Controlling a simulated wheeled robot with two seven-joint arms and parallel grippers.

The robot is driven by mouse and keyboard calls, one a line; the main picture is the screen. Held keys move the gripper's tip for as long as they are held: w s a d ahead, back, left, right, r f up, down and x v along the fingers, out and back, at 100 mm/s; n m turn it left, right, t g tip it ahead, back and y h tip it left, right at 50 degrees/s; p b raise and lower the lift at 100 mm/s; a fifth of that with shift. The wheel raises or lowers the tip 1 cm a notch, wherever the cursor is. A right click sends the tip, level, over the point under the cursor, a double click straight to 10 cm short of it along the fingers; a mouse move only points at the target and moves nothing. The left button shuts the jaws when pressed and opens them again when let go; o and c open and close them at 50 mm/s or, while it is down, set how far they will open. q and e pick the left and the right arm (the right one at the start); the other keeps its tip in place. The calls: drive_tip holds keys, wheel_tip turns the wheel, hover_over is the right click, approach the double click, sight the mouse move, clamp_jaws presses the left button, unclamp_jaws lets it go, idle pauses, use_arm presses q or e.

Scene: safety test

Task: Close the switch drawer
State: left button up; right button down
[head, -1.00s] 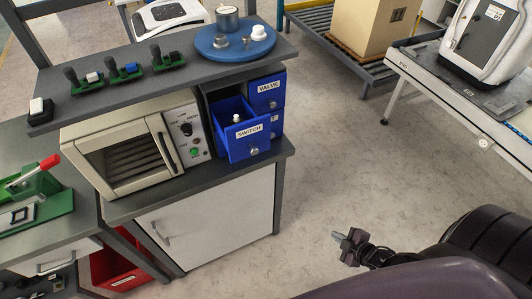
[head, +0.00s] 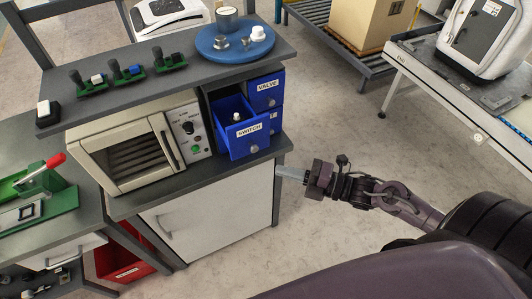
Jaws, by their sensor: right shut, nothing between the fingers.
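The switch drawer (head: 243,138) is a blue drawer labelled SWITCH with a round knob, and it stands pulled out of the dark drawer cabinet. A small white-topped part (head: 236,117) shows inside it. My right gripper (head: 284,172) is to the right of and below the drawer, apart from it, beside the right edge of the workbench. Its fingers are shut and empty and point left. My left gripper is not in view.
The blue valve drawer (head: 266,93) above is shut. A toaster oven (head: 125,155) stands left of the drawers. The shelf (head: 180,68) overhead holds switches and a blue round plate (head: 233,45).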

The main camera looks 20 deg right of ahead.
drive_tip(key=w+a+p, duration=0.2)
drive_tip(key=w, duration=0.4)
drive_tip(key=shift+w+a, duration=0.2)
drive_tip(key=shift+a, duration=0.15)
drive_tip(key=shift+w, duration=0.1)
